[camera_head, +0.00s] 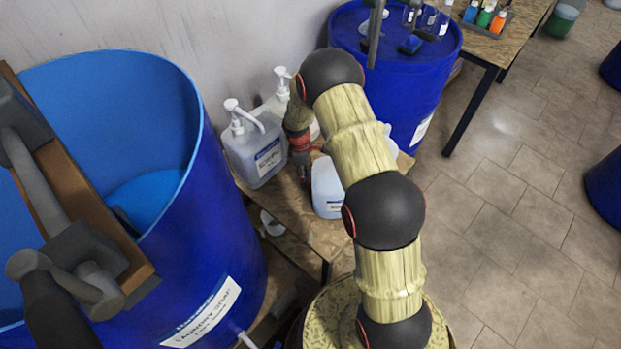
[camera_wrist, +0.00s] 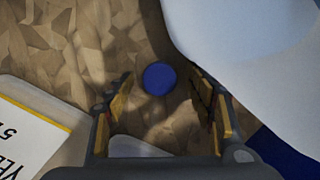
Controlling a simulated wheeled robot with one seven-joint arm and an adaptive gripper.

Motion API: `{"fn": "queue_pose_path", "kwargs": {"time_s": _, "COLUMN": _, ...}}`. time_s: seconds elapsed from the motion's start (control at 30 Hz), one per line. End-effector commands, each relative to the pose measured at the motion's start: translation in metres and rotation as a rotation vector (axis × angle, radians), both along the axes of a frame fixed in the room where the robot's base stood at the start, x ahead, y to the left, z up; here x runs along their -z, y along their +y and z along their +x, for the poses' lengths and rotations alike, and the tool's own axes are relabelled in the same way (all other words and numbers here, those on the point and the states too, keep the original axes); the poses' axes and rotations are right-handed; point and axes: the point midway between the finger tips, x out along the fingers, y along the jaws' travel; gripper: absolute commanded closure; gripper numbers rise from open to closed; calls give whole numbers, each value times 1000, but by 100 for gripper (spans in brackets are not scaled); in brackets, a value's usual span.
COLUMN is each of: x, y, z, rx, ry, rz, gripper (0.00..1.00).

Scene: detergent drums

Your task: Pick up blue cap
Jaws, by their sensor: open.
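The blue cap (camera_wrist: 159,78) is a small round disc on the brown patterned wood surface in the wrist view. My gripper (camera_wrist: 161,88) is open, and the cap appears between its two fingers, apart from both. The height of the fingers above the cap cannot be told. In the head view my gripper (camera_head: 303,170) points down at the wooden table (camera_head: 323,236), among the bottles. I cannot make out the cap in the head view.
A white pump bottle (camera_head: 257,150) stands left of the gripper and a translucent jug (camera_head: 327,188) right of it, both close. A large open blue drum (camera_head: 222,235) is at left. Another blue drum (camera_head: 405,95) stands behind, bearing small items.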

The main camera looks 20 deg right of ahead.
Motion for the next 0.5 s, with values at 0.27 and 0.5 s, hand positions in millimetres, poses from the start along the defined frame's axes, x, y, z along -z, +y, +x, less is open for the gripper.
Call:
{"fn": "queue_pose_path", "kwargs": {"time_s": 0.27, "x": 0, "y": 0, "z": 0, "rx": 0, "ry": 1, "rz": 1, "gripper": 59}}
{"fn": "queue_pose_path", "kwargs": {"time_s": 0.5, "x": 0, "y": 0, "z": 0, "rx": 0, "ry": 1, "rz": 1, "gripper": 72}}
